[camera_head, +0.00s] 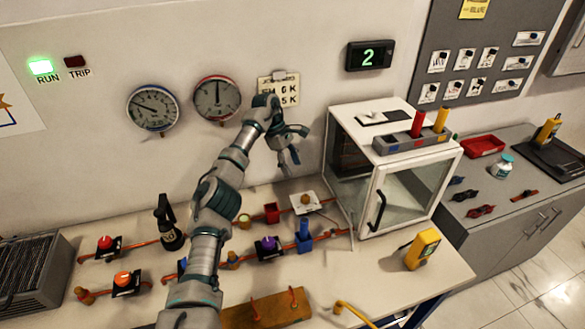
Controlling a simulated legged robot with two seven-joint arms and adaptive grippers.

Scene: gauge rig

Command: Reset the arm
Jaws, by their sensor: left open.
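My left arm (217,195) comes in from the bottom left and reaches up over the bench. Its gripper (294,150) is open and empty, held in front of the wall just left of the glass-doored cabinet. It hangs above the bench and touches nothing that I can see. The arm covers part of the bench, and its wrist overlaps the edge of a small wall sign (286,90). My right gripper does not show.
The white cabinet (408,165) stands close to the gripper's right. Two gauges (153,108) hang on the wall. Valves, a black spray bottle (168,225) and a yellow meter (422,248) stand on the bench. The bench front right of the wooden block (262,312) is mostly clear.

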